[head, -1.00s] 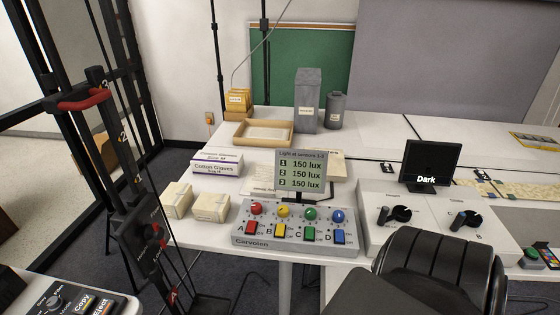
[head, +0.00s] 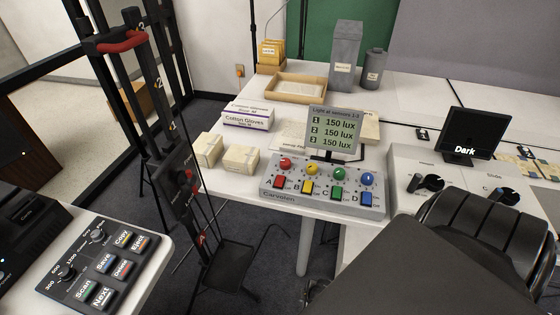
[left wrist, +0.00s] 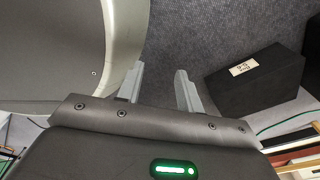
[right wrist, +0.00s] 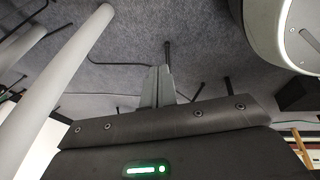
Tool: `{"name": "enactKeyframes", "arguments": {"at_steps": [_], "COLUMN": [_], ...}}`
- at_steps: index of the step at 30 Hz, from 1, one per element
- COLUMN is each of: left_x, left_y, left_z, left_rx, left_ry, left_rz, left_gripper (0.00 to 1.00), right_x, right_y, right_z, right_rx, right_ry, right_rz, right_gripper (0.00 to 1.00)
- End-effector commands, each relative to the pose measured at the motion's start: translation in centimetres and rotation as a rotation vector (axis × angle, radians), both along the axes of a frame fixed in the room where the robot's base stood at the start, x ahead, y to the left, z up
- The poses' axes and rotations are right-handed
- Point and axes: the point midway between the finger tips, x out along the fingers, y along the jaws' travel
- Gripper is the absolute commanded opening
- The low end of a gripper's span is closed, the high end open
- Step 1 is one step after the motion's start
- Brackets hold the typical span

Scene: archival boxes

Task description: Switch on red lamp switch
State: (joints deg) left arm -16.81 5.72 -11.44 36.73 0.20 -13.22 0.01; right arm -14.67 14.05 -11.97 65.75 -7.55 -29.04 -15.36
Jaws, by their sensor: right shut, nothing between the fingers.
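The red lamp switch (head: 279,182) is a red rocker at the left end of the grey control box (head: 378,213) in the head view. It sits below a round red knob (head: 286,163), by the letter A. Yellow, green and blue switches and knobs continue the row. A small display (head: 332,133) behind the box reads 150 lux on three lines. My left gripper (left wrist: 157,88) is open and empty above the dark floor in the left wrist view. My right gripper (right wrist: 158,74) is shut and empty, also over the floor. Neither gripper shows in the head view.
A second panel (head: 82,262) with several labelled buttons stands at lower left. A black stand with a red handle (head: 122,42) rises between it and the white table. Glove boxes (head: 248,118) and small cartons (head: 241,159) lie left of the control box. A "Dark" monitor (head: 468,135) stands right.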

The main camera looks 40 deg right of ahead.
Motion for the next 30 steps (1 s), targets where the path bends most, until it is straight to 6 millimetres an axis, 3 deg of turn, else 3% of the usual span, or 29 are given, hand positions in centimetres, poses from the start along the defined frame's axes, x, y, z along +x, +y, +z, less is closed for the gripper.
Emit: {"name": "enactKeyframes", "arguments": {"at_steps": [1,3,5,9,14,16,21,26,27,30], "left_x": [-0.1,-0.3,-0.6,-1.2,-1.4,-1.3,-1.3,-1.3,-1.2,-1.1], "left_y": [0.0,-0.1,-0.1,-0.4,-0.9,-1.2,-1.6,-1.5,-1.5,-1.4], "left_z": [0.1,0.2,0.2,0.3,0.5,0.5,0.6,0.6,0.6,0.6], "left_rx": [-0.001,-0.001,-0.002,-0.005,-0.012,-0.015,-0.019,-0.019,-0.019,-0.017], "left_ry": [0.001,0.003,0.007,0.016,0.018,0.018,0.017,0.016,0.015,0.015], "left_rz": [0.0,0.001,0.001,0.003,0.004,0.005,0.006,0.005,0.005,0.004], "left_gripper": [0.36,0.36,0.36,0.36,0.36,0.36,0.36,0.36,0.36,0.36], "right_x": [3.0,6.4,9.0,13.8,16.9,18.2,22.0,23.0,22.9,22.6], "right_y": [-0.2,-0.1,0.1,0.9,2.2,2.4,0.8,-3.0,-4.0,-6.1], "right_z": [2.5,6.1,9.4,18.1,28.9,33.7,44.3,49.8,50.7,52.4], "right_rx": [-0.02,-0.054,-0.091,-0.206,-0.41,-0.559,-1.189,-1.702,1.785,1.639], "right_ry": [-0.047,-0.102,-0.15,-0.264,-0.402,-0.471,-0.567,-0.409,0.348,0.177], "right_rz": [0.072,0.182,0.28,0.518,0.832,1.032,1.808,2.443,-2.56,-2.366], "right_gripper": [0.0,0.0,0.0,0.0,0.0,0.0,0.0,0.0,0.0,0.0]}}
